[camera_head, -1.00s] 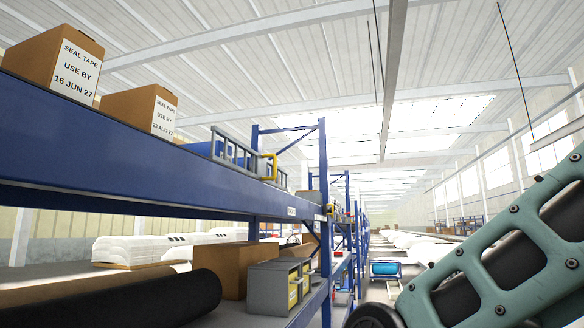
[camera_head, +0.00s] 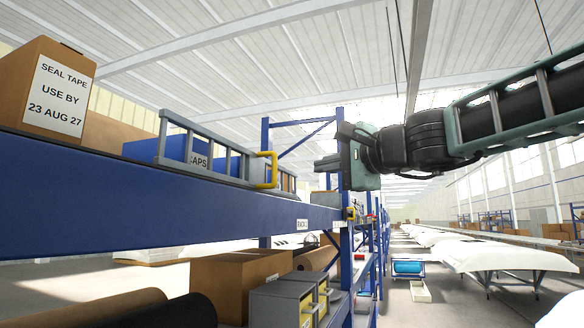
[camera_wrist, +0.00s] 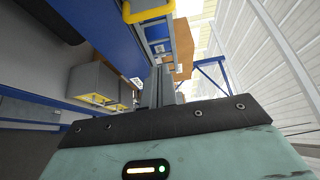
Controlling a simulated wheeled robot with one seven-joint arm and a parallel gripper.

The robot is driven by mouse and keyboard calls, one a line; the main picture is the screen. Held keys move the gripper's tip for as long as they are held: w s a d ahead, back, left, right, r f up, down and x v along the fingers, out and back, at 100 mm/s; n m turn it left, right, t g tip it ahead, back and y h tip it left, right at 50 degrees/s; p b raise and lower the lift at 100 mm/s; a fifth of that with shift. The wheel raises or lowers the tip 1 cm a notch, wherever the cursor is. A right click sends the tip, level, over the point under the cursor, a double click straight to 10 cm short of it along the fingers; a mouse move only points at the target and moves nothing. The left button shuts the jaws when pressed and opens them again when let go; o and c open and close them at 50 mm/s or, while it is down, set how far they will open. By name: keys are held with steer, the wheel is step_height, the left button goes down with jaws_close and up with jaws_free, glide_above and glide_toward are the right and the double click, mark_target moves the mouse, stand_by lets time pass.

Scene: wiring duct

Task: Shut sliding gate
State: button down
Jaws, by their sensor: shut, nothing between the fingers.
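The sliding gate (camera_head: 204,141) is a grey barred frame on the upper shelf's front edge, with a yellow handle (camera_head: 267,170) at its right end. A blue bin labelled CAPS (camera_head: 172,150) shows behind its bars. The handle also shows at the top of the wrist view (camera_wrist: 150,14). My gripper (camera_head: 318,165) is to the right of the handle at about its height, apart from it. Its fingers (camera_wrist: 160,86) are shut and empty, pointing toward the shelf. How much of the opening the gate covers is hard to tell.
The blue shelf beam (camera_head: 150,210) runs below the gate, with a blue upright (camera_head: 346,220) behind my gripper. A seal tape carton (camera_head: 45,90) stands at the left. Cartons (camera_head: 235,280) and grey drawers (camera_head: 285,300) sit on the lower shelf. The aisle at right is open.

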mark_target(265, 170)
steer(key=w+a+p, duration=0.2)
steer(key=w+a, duration=0.1)
steer(key=a, duration=0.4)
steer(key=shift+a+p, duration=0.25)
steer(key=shift+p, duration=0.05)
